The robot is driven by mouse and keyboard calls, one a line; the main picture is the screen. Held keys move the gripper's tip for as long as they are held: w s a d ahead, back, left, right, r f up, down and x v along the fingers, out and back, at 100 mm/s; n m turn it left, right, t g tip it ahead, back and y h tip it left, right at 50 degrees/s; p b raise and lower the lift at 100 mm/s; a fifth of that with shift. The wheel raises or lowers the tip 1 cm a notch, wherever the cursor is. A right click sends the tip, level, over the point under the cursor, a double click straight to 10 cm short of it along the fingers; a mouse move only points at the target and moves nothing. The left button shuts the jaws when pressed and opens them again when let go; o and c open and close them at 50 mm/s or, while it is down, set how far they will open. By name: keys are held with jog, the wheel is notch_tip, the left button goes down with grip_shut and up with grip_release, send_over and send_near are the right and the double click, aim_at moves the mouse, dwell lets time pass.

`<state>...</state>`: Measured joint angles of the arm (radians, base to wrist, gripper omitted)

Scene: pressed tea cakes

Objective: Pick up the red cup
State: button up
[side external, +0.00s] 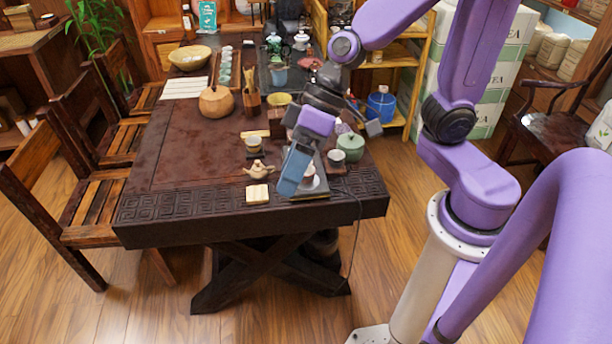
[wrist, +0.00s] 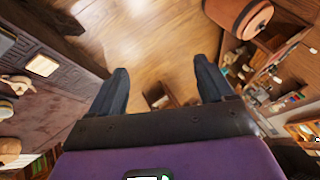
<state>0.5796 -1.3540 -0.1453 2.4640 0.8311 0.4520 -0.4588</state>
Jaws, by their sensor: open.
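My gripper (side external: 332,160) is open over the near right part of the dark wooden table. Its two dark fingers stand apart with nothing between them in the wrist view (wrist: 161,85). I cannot tell for sure that this cup is the red one. In the wrist view the fingers point past the table towards the wooden floor, and no red cup is clear there.
A pale cup (side external: 336,158) and a green lidded pot (side external: 351,147) stand close by on the right. The table's left middle (side external: 185,150) is clear.

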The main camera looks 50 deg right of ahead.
jog(key=w+d+f+m+t+h, duration=0.1)
jog(key=w+d+m+t+h, duration=0.15)
jog(key=w+m, duration=0.45)
jog(key=w+d+f+m+t+h, duration=0.1)
jog(key=w+d+m+t, duration=0.25)
jog(key=w, duration=0.75)
jog(key=m+g+h, duration=0.6)
jog(key=m, duration=0.3)
send_over(305, 183)
jog(key=shift+s+a+f+x, duration=0.25)
jog(key=shift+a+x, duration=0.35)
jog(key=shift+x, duration=2.4)
jog(key=shift+s+a+f+x, duration=0.2)
jog(key=shift+a+x, duration=0.45)
jog(key=shift+x, duration=2.4)
jog(key=shift+s+a+f+x, duration=0.1)
jog(key=shift+s+a+x, duration=0.35)
jog(key=shift+x, duration=2.55)
jog(key=shift+w+a+f, duration=0.15)
jog(key=shift+x, duration=2.5)
jog(key=shift+w, duration=0.1)
jog(key=c, duration=1)
